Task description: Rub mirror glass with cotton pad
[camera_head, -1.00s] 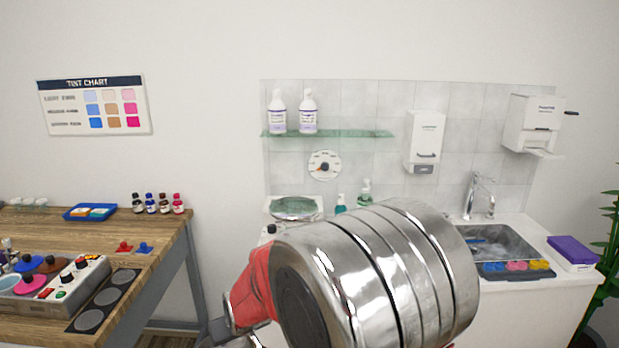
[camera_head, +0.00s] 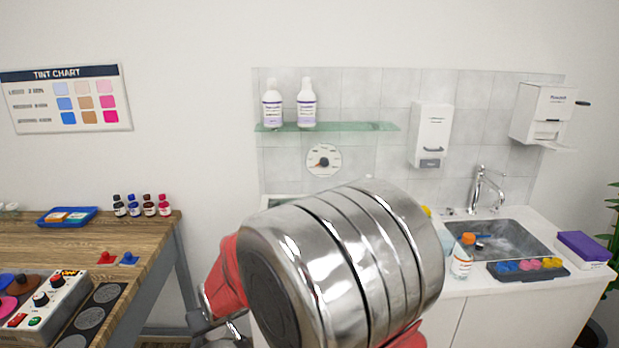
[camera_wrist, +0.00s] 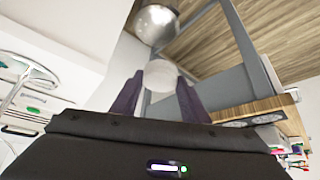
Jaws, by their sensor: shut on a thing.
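In the wrist view, the two purple fingers of my gripper (camera_wrist: 158,98) are shut on a round white pad, which looks like the cotton pad (camera_wrist: 160,74). The pad sticks out past the fingertips. The head view does not show the gripper or the pad; my shiny metal arm covers the lower middle. I cannot pick out the mirror glass for certain. A round, thin-rimmed item (camera_wrist: 30,66) shows at the left of the wrist view, cut by the edge, and I cannot tell whether it is the mirror. The pad is apart from it.
A white counter with a sink (camera_head: 500,240) stands at the right. On it are an orange-capped bottle (camera_head: 463,258), a dark tray of coloured pieces (camera_head: 528,268) and a purple-topped box (camera_head: 583,248). A glass shelf (camera_head: 345,127) holds two bottles. A wooden table (camera_head: 75,237) stands at the left.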

